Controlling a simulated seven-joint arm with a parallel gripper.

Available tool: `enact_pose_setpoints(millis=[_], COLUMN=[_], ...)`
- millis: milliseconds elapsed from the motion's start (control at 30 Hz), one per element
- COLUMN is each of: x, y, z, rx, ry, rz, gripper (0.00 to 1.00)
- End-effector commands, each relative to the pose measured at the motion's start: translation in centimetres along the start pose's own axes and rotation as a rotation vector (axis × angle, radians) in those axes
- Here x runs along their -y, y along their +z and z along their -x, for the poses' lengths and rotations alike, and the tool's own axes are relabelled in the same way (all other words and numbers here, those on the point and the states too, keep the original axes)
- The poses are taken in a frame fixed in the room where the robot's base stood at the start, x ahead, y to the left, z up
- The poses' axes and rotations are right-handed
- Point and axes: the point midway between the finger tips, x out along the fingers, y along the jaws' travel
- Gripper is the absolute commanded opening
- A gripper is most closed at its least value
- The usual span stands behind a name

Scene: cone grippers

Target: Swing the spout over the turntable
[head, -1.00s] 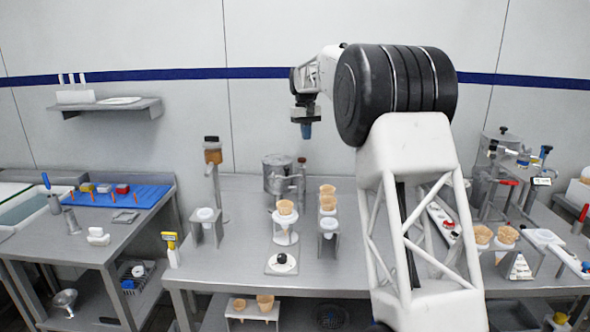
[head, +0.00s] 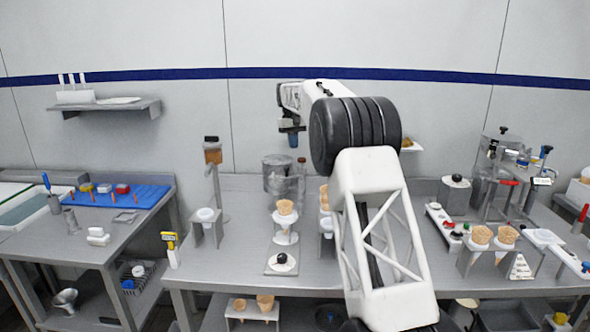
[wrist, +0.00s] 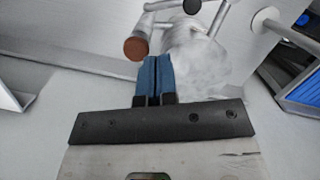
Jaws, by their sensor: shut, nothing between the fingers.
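My gripper (head: 293,140) is shut and empty, held in the air above the back of the bench. Its blue fingertips also show in the wrist view (wrist: 153,78). A steel tank (head: 276,174) stands on the bench below it, with a grey metal post beside it. In the wrist view, a brown-capped metal pipe (wrist: 135,48) lies just beyond the fingertips, beside the shiny tank (wrist: 195,55); I cannot tell whether it is the spout. A holder with a cone (head: 285,207) stands in front of the tank. I cannot tell which part is the turntable.
A white disc with a black knob (head: 282,260) sits near the bench's front edge. A post with an amber container (head: 212,153) stands left. My arm hides part of the cone stands behind it. More cones (head: 481,235) stand at right. A blue mat (head: 140,192) lies on the left table.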

Motion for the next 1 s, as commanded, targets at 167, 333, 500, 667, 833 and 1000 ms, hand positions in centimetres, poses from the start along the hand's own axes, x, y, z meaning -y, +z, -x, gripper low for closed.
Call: enact_pose_setpoints(millis=[167,333,500,667,833,1000], x=[0.0,0.0,0.0,0.0,0.0,0.0], y=[0.0,0.0,0.0,0.1,0.1,0.1], z=[0.0,-0.1,-1.0,-2.6,-4.9,-7.2], rx=[0.000,0.000,0.001,0.001,0.001,0.001], ry=[0.000,0.000,0.000,0.000,0.000,0.000], rz=[0.000,0.000,0.000,0.000,0.000,0.000], gripper=[0.00,0.00,0.00,0.00,0.00,0.00])
